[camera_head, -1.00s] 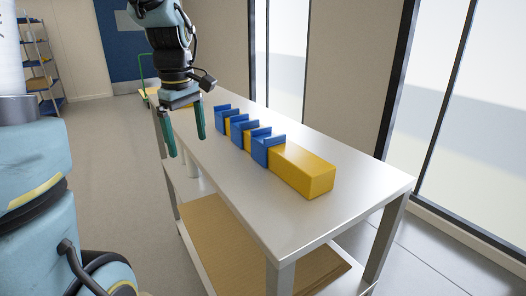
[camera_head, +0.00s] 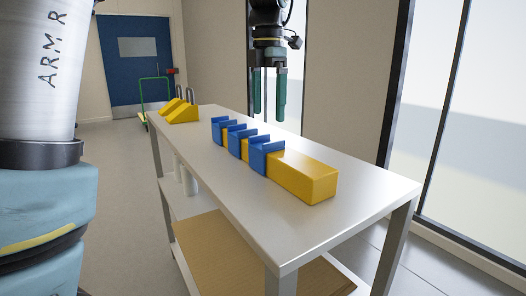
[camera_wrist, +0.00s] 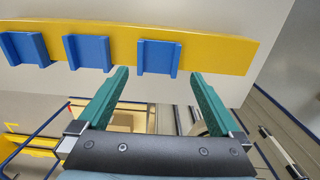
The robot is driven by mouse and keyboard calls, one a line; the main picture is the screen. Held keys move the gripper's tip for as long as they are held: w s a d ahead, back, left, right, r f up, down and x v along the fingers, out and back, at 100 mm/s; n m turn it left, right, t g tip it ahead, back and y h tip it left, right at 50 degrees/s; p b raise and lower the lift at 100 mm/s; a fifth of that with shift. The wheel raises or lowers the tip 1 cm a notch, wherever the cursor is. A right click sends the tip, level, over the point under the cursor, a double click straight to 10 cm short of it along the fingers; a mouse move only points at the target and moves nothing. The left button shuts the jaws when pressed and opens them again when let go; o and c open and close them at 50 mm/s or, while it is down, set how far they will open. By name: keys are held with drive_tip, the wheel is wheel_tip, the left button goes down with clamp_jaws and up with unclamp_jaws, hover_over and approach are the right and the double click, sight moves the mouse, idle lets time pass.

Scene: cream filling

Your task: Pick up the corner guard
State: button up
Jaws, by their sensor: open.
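Three blue corner guards sit in a row over a yellow beam (camera_head: 305,179) on the table: a near one (camera_head: 265,155), a middle one (camera_head: 238,140) and a far one (camera_head: 221,128). My gripper (camera_head: 268,108) is open and empty, with its green fingers pointing down, above and apart from the guards. In the wrist view, the fingertips (camera_wrist: 160,76) lie apart from the beam (camera_wrist: 218,50), and the rightmost guard (camera_wrist: 158,57) lines up with the gap between them. The other guards (camera_wrist: 86,52) and (camera_wrist: 24,48) are to its left.
The white table (camera_head: 340,215) has bare room around the beam. Yellow wedge-shaped pieces (camera_head: 183,112) stand at its far end. A lower shelf holds a brown board (camera_head: 225,250). A wall and windows run along the right.

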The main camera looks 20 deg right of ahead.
sight(259, 145)
drive_tip(key=shift+w+f+p, duration=0.15)
drive_tip(key=shift+f+p, duration=0.35)
drive_tip(key=shift+f, duration=2.85)
drive_tip(key=c, duration=1.1)
